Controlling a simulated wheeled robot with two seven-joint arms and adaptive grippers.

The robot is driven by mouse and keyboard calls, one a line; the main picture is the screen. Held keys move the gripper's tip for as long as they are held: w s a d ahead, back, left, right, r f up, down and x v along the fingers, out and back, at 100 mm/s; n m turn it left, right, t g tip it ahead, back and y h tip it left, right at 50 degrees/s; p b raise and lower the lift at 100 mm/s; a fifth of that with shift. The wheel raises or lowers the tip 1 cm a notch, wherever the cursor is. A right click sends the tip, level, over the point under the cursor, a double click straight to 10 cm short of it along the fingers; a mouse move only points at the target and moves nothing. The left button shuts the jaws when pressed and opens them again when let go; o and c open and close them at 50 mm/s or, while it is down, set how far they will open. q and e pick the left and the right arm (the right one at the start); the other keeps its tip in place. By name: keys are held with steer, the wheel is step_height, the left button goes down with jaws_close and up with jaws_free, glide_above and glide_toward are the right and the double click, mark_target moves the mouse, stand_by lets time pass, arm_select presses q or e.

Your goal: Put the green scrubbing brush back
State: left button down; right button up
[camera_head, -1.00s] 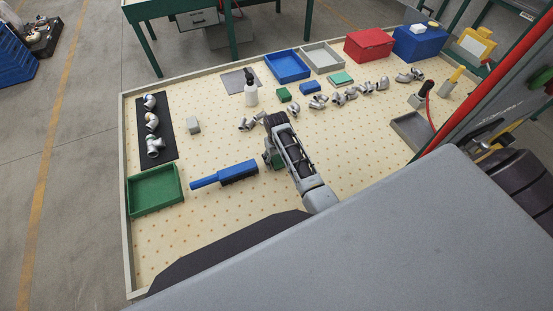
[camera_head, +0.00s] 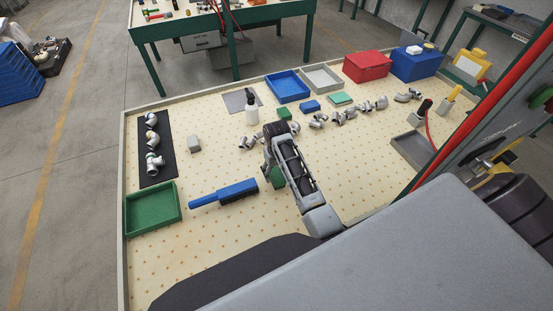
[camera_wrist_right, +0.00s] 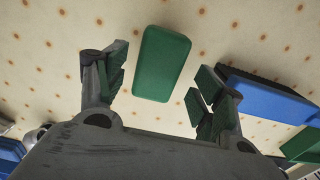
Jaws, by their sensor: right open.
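A rounded green block (camera_wrist_right: 160,63), which I take to be the green scrubbing brush, lies on the dotted table top. No bristles show. In the head view the green block (camera_head: 277,178) is partly hidden by my right gripper. My right gripper (camera_head: 268,170) points down over it from the near side. In the right wrist view its two green-padded fingers (camera_wrist_right: 160,76) are spread apart, with the block in the gap between them and not visibly touched. My left gripper is not in view.
A blue handled brush (camera_head: 225,194) lies left of the gripper, and a green tray (camera_head: 181,197) is further left. Metal fittings, another green block (camera_head: 284,113), a spray bottle (camera_head: 252,114), a blue tray (camera_head: 287,98) and a red box (camera_head: 367,78) are behind.

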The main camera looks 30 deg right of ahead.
mark_target(277, 175)
step_height(277, 175, up, 9)
stand_by(0.5)
stand_by(0.8)
